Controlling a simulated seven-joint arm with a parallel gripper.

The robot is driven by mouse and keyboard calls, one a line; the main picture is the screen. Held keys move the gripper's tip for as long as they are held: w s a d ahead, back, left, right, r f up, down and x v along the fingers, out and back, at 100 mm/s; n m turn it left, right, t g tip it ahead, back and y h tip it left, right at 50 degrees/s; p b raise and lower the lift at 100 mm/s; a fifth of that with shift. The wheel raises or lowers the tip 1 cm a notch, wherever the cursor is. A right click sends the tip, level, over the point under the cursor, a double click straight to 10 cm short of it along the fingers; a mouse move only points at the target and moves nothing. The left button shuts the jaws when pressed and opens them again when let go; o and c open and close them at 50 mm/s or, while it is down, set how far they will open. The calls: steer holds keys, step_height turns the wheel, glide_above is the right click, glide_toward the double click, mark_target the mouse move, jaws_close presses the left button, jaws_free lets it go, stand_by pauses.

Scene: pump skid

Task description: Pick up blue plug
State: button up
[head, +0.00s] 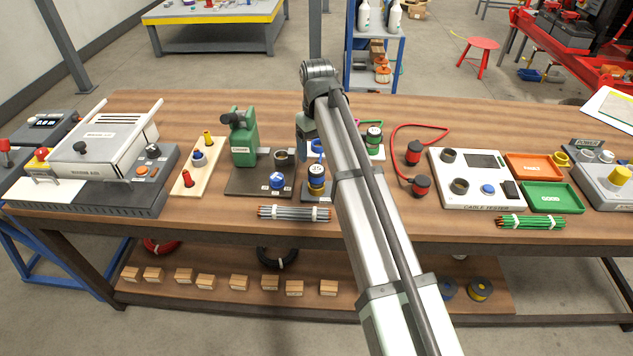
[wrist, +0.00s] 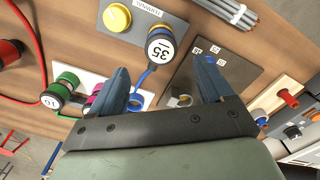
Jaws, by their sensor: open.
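A black plug with a blue band and a white face marked 35 (wrist: 160,45) stands on the grey terminal board in the wrist view, with a blue cable running from it. It also shows in the head view (head: 316,180), just left of my arm. My gripper (wrist: 162,66) is open and empty above the bench, its fingers apart on either side of the view below the plug. In the head view my arm mostly hides the gripper. A second blue piece (head: 277,181) sits on the dark plate; the right finger partly covers it in the wrist view.
The green press (head: 243,138) stands left of the plug. A bundle of grey rods (head: 294,213) lies in front. Green-banded (head: 374,136) and red (head: 414,153) plugs stand to the right, near the cable tester (head: 480,198). A wooden peg board (head: 187,183) is further left.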

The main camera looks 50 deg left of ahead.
mark_target(317, 169)
steer(key=shift+f, duration=5)
steer(key=shift+c, duration=0.3)
steer(key=c, duration=1.2)
